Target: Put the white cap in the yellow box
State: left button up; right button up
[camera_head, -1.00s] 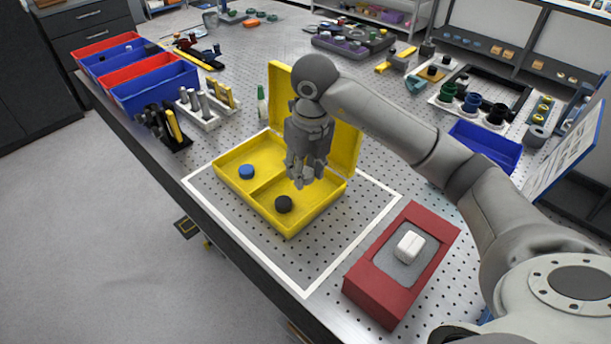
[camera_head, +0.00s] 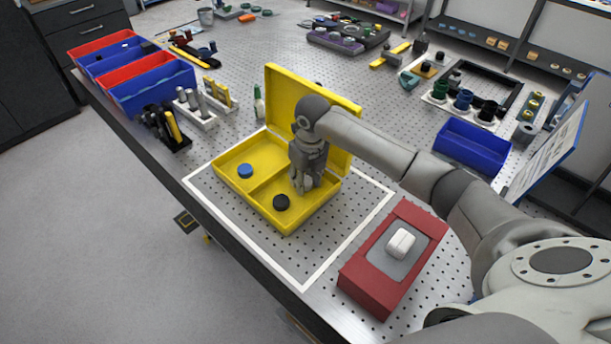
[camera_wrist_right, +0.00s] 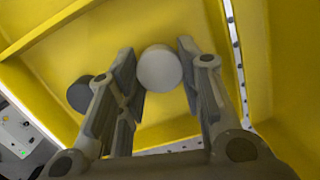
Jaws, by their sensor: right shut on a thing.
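The yellow box (camera_head: 284,98) stands open on the table, its lid raised at the back. A divider splits it into compartments. My right gripper (camera_head: 303,188) points down inside the right compartment, close to its floor. It is shut on the white cap (camera_wrist_right: 159,69), which shows between the fingers in the right wrist view. In the head view the fingers hide this cap. I cannot tell whether the cap touches the floor. My left gripper is not in view.
A black cap (camera_head: 281,202) lies in the same compartment, beside my right gripper. A blue cap (camera_head: 245,171) lies in the left compartment. A red block (camera_head: 365,284) with a white piece (camera_head: 400,243) stands to the right. A blue tray (camera_head: 471,146) stands behind it.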

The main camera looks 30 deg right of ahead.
aim_at(308, 184)
jog(key=shift+f, duration=0.1)
jog(key=o, duration=0.7)
notch_tip(308, 184, up, 12)
jog(key=s+b, duration=0.1)
jog(key=b, duration=0.2)
jog(key=shift+s+b, duration=0.25)
jog(key=shift+b, duration=0.05)
